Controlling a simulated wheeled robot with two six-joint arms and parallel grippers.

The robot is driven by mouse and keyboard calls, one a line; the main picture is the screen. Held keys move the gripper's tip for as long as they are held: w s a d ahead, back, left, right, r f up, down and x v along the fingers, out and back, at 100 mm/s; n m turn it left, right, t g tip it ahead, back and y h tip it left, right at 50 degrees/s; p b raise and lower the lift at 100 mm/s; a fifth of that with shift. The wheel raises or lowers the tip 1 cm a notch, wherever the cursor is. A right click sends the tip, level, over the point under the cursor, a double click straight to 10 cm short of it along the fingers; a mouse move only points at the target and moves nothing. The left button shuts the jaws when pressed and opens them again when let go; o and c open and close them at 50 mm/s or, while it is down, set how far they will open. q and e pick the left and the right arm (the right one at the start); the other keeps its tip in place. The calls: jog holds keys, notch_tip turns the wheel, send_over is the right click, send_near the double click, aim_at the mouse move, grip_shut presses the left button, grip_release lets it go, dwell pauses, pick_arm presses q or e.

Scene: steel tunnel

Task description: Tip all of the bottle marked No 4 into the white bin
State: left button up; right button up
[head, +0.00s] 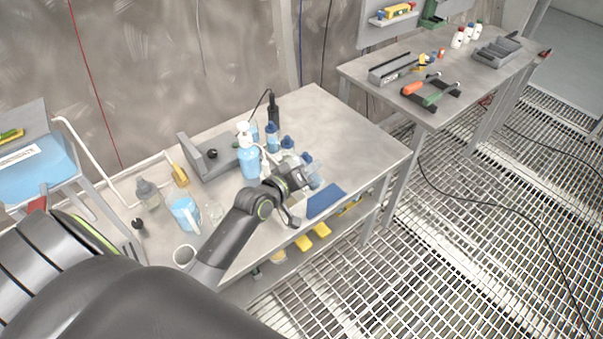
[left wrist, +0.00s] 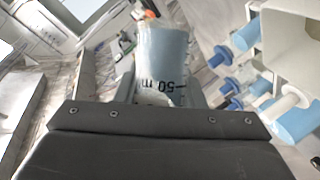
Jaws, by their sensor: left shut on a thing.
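My left gripper (head: 292,187) is over the bench, right of the pump bottle. In the left wrist view it is shut on a clear vessel (left wrist: 165,50) with pale blue contents and an upside-down "50 m" marking. No "No 4" mark is readable on it. Small blue-capped bottles (head: 271,135) stand beside the gripper; their blue caps also show in the left wrist view (left wrist: 230,86). Their numbers are too small to read. A round white open container (head: 184,256) stands at the bench's front edge; I cannot tell whether it is the white bin. My right gripper is out of view.
A blue pump bottle (head: 249,160), a grey metal fixture (head: 208,160), a light blue jug (head: 185,214) and a wash bottle (head: 147,193) crowd the bench. A blue mat (head: 326,201) lies at the front. The bench's right end (head: 345,135) is clear. A tool bench stands beyond.

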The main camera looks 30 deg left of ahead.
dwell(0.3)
pick_arm(q)
jog(key=shift+d+f+n+h+b, duration=0.1)
jog(key=shift+f+n+h+b, duration=0.25)
jog(key=shift+n+b, duration=0.55)
jog(key=shift+t, duration=0.3)
jog(key=shift+r, duration=0.1)
jog(key=shift+f+n+t+h+b, duration=0.35)
jog(key=shift+n+b, duration=0.45)
jog(key=shift+b, duration=0.45)
jog(key=shift+n+b, duration=0.3)
jog(key=shift+b, duration=0.05)
